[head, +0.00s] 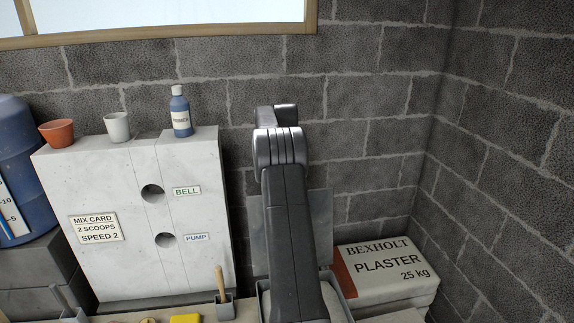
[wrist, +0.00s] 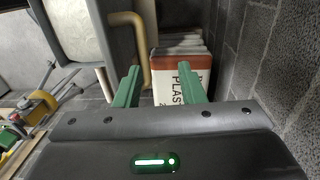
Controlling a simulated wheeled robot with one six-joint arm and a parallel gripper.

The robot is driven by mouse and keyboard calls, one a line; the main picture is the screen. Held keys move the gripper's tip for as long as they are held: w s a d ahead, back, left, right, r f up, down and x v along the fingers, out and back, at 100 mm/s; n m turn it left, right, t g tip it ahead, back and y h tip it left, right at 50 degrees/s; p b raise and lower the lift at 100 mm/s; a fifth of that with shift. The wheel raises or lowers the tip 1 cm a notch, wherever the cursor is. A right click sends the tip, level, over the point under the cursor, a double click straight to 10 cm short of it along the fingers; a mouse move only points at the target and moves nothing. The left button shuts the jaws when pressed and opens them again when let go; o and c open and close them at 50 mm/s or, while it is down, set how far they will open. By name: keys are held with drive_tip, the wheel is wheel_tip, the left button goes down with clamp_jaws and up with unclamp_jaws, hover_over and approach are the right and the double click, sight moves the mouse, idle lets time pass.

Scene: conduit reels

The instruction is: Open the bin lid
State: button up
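My gripper (wrist: 158,68) shows in the wrist view with its two green fingers apart and nothing between them. A tan bar handle (wrist: 143,62) is just left of the fingers, close to the left one; I cannot tell whether they touch. The handle joins a grey panel (wrist: 103,42), which looks like the bin lid. In the head view, a grey panel (head: 321,228) stands upright behind my arm and looks like this lid, raised. The grey bin (head: 347,298) is below it, mostly hidden by my arm. My gripper is hidden in the head view.
A Bexholt plaster bag (head: 385,268) lies right of the bin, by the wall; it also shows beyond my fingers (wrist: 180,85). A pale cabinet (head: 110,185) with pots and a blue bottle (head: 181,112) on top stands left. A blue drum (head: 18,170) is far left.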

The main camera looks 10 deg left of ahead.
wheel_tip(320, 180, up, 7)
drive_tip(key=shift+f, duration=0.2)
drive_tip(key=shift+w+f, duration=0.1)
drive_tip(key=shift+f, duration=0.05)
wheel_tip(320, 180, down, 9)
drive_tip(key=shift+s+f+p, duration=0.2)
drive_tip(key=shift+s+p, duration=0.05)
drive_tip(key=shift+p, duration=0.05)
idle(0.4)
drive_tip(key=shift+d, duration=0.15)
